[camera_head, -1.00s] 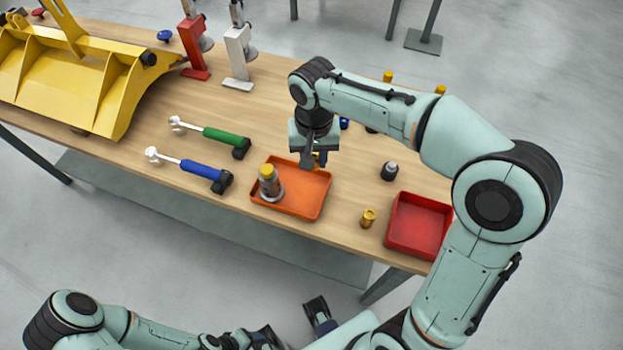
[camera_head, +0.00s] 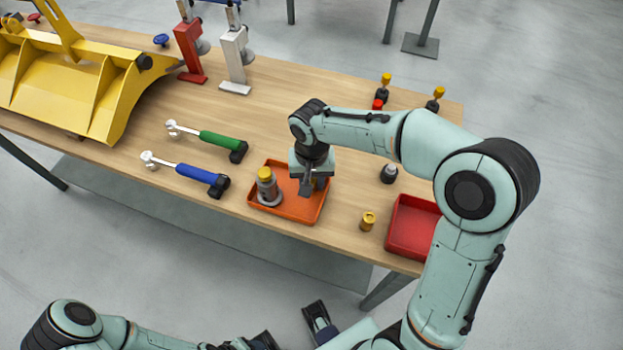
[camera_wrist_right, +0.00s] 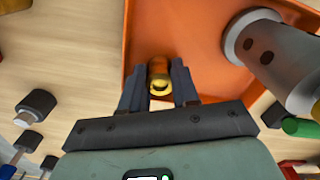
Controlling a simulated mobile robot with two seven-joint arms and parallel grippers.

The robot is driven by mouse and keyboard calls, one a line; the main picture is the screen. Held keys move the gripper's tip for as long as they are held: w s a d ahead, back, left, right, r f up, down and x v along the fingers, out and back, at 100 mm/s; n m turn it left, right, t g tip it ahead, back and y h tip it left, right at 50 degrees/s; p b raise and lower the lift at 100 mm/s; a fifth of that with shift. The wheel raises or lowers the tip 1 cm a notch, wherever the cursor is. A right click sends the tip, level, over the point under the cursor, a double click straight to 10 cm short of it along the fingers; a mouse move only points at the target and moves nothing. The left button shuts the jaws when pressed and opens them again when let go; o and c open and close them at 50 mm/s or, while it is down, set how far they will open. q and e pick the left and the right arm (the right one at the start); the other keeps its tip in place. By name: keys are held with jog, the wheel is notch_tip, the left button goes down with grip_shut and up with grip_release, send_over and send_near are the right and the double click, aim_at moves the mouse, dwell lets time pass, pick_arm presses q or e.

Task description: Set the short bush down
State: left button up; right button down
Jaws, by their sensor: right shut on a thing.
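My right gripper (camera_head: 308,190) is low over the right half of the orange tray (camera_head: 289,212) on the workbench. In the right wrist view the gripper (camera_wrist_right: 159,80) is shut on a small brass bush (camera_wrist_right: 158,70), the short bush, with the orange tray floor (camera_wrist_right: 185,30) behind it. The arm hides the bush in the head view. I cannot tell whether it touches the tray floor. My left gripper (camera_head: 292,332) is low at the bottom edge, away from the bench, its fingers apart with nothing seen between them.
A grey cylinder with a yellow top (camera_head: 266,186) stands in the tray's left part, beside the gripper. A loose brass piece (camera_head: 368,221), a dark knob (camera_head: 389,173) and a red tray (camera_head: 411,228) are to the right. Blue (camera_head: 196,174) and green (camera_head: 218,140) handled tools lie left.

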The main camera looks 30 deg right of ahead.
aim_at(311, 181)
jog(key=c, duration=1.1)
grip_release()
jog(key=shift+f, duration=0.1)
jog(key=shift+r, duration=0.5)
notch_tip(311, 181, up, 11)
jog(key=p, duration=0.2)
jog(key=shift+r, duration=0.2)
